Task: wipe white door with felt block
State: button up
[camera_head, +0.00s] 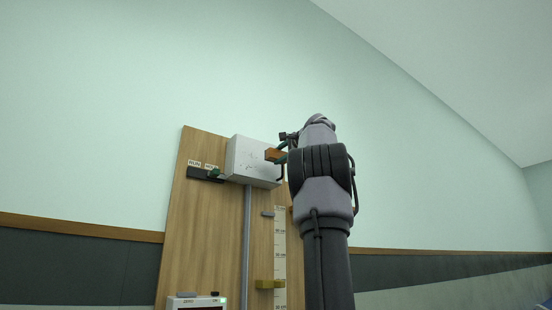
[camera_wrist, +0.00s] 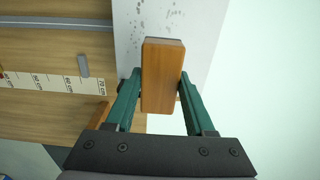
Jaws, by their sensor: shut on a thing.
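The white door (camera_head: 250,157) is the front of a pale box high on a wooden board. Dark specks and smudges mark it, and they show clearly in the wrist view (camera_wrist: 180,16). My gripper (camera_wrist: 158,80) has its two green fingers shut on the sides of the felt block (camera_wrist: 163,76), an orange-brown wooden block with a thin dark strip at its far end. In the head view, the block (camera_head: 273,155) is at the right part of the door, with my gripper (camera_head: 282,154) to its right. Whether its far end touches the door I cannot tell.
A white device (camera_head: 195,302) is below. The wall right of the board is bare.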

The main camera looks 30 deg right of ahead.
jog(key=shift+s, duration=0.2)
jog(key=shift+s, duration=1.4)
